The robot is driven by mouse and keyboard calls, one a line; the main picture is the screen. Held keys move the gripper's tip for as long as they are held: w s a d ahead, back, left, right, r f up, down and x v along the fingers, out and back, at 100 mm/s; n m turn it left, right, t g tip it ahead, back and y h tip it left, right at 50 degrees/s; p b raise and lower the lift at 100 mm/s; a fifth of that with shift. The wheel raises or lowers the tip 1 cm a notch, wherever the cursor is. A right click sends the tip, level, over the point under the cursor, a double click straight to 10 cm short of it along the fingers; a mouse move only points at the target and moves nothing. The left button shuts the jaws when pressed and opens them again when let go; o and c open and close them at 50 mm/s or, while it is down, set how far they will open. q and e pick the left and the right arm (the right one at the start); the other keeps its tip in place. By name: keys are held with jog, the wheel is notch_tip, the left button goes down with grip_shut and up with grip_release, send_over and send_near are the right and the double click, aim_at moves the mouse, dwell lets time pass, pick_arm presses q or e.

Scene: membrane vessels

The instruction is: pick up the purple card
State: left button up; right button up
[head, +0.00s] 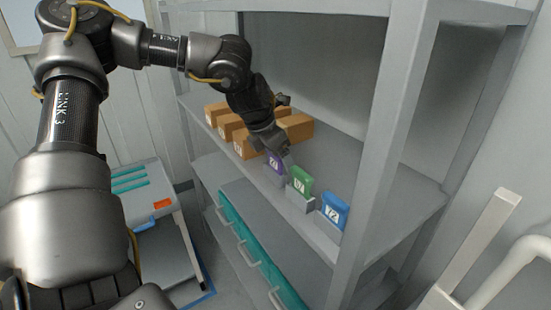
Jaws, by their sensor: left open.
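The purple card (274,163) stands upright in a small grey holder at the front edge of the grey shelf (345,175). It is the leftmost of three cards in a row. My left gripper (284,152) reaches in from the left and is right at the top of the purple card. Its jaws are open. Whether the fingers straddle or touch the card is hard to tell, as the gripper hides part of it. My right gripper is not in view.
A green card (300,180) and a blue card (335,211) stand in holders to the right of the purple one. Several brown boxes (246,147) sit behind and left. A grey shelf post (378,140) rises at right. Teal drawers (250,240) are below.

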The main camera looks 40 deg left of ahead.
pick_arm(q)
jog(key=shift+s+d+r, duration=0.1)
jog(key=shift+s, duration=0.05)
jog(key=shift+c, duration=0.2)
jog(key=c, duration=1)
jog(key=shift+r+b, duration=0.5)
jog(key=shift+b, duration=0.15)
notch_tip(320, 180, up, 2)
jog(key=shift+r+b, duration=0.15)
jog(key=shift+b, duration=0.75)
jog(key=s+a+b, duration=0.2)
jog(key=s+b, duration=0.1)
jog(key=s, duration=0.5)
jog(key=s+a+b, duration=0.3)
jog(key=s, duration=0.6)
jog(key=shift+a+b, duration=0.15)
jog(key=shift+b, duration=0.25)
